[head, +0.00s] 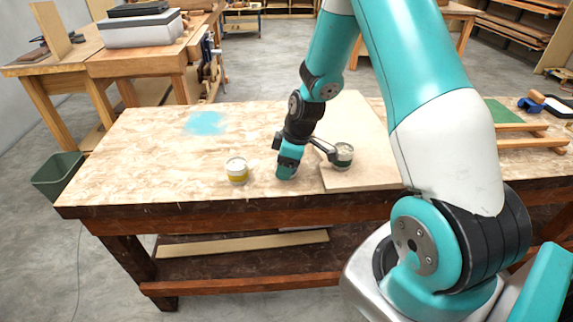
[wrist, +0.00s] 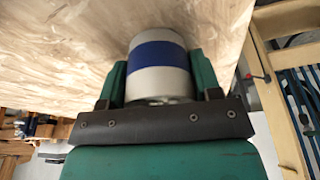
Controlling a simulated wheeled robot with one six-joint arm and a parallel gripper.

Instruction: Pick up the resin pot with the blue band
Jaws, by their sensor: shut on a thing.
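The pot with the blue band (wrist: 156,54) is a pale cylinder with a wide blue stripe, filling the upper middle of the wrist view. My gripper (wrist: 160,72) is shut on it, with one green finger on each side. In the head view, my gripper (head: 287,172) is low over the front middle of the table and the pot is hidden behind it. I cannot tell whether the pot touches the table.
A yellow-banded pot (head: 237,171) stands to the left of my gripper on the worktable (head: 140,150). The table's left part is clear apart from a blue patch (head: 205,123).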

